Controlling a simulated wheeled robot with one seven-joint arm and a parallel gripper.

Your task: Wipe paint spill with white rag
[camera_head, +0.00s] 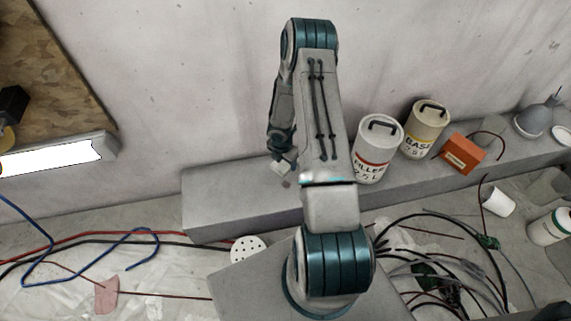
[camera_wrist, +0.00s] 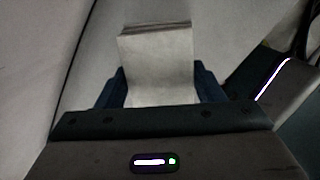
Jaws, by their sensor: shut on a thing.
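My gripper (camera_wrist: 158,85) is shut on a pale, folded, block-like thing, which looks like the white rag (camera_wrist: 160,60), in the wrist view. Its blue-black fingers sit on both sides of the rag. In the head view my arm is raised, and the small pale rag (camera_head: 281,168) hangs at its end in front of the wall, above the grey ledge.
The grey ledge (camera_head: 215,200) runs along the wall. A filler can (camera_head: 376,150), a base can (camera_head: 425,130), an orange box (camera_head: 463,155) and a grey lamp (camera_head: 537,118) stand on it. Red, black and blue cables (camera_head: 75,238) cross the left floor. More cables tangle at right.

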